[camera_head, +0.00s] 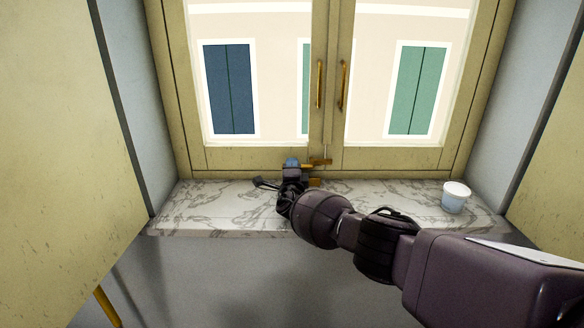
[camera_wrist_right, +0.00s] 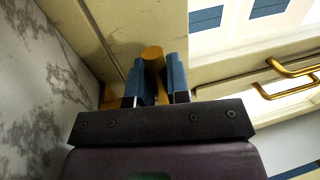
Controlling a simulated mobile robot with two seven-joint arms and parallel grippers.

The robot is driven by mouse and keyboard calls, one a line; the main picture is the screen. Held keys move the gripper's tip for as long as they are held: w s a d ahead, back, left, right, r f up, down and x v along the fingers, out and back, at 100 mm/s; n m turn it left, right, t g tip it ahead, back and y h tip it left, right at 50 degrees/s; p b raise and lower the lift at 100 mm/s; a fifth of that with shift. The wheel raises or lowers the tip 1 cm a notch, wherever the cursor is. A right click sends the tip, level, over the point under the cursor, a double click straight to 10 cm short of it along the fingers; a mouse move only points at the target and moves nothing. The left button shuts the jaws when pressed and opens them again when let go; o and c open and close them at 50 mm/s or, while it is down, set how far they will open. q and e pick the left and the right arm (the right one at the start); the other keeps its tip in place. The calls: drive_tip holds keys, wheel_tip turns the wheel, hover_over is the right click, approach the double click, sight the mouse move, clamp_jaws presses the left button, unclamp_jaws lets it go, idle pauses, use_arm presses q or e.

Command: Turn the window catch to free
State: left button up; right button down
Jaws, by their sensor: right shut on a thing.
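The brass window catch (camera_head: 320,162) sits low on the window frame, where the two sashes (camera_head: 327,80) meet. My right gripper (camera_head: 291,165) is at the catch, over the marble sill. In the right wrist view my right gripper (camera_wrist_right: 155,88) has its two blue fingers on either side of the round brass catch handle (camera_wrist_right: 153,54), shut on it. The fingers hide part of the handle. Both sashes look closed. My left gripper is not in view.
A white and pale blue cup (camera_head: 455,197) stands on the right of the marble sill (camera_head: 205,205). Two upright brass handles (camera_head: 342,86) are on the sashes. Open beige panels flank the window at left (camera_head: 60,150) and right. The sill's left part is clear.

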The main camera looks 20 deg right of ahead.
drive_tip(key=c, duration=1.1)
unclamp_jaws()
drive_tip(key=shift+f, duration=0.1)
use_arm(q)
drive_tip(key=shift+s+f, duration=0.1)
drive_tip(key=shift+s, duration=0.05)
use_arm(e)
drive_tip(key=shift+r+p, duration=0.45)
drive_tip(key=shift+r, duration=0.25)
wheel_tip(320, 180, up, 5)
drive_tip(key=p, duration=0.3)
drive_tip(key=shift+d+r, duration=0.1)
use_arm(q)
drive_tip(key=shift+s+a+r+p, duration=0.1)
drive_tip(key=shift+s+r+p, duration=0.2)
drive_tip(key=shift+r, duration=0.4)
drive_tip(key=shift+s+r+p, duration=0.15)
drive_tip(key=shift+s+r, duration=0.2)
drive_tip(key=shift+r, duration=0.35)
use_arm(e)
drive_tip(key=shift+r, duration=6.75)
drive_tip(key=shift+c, duration=0.5)
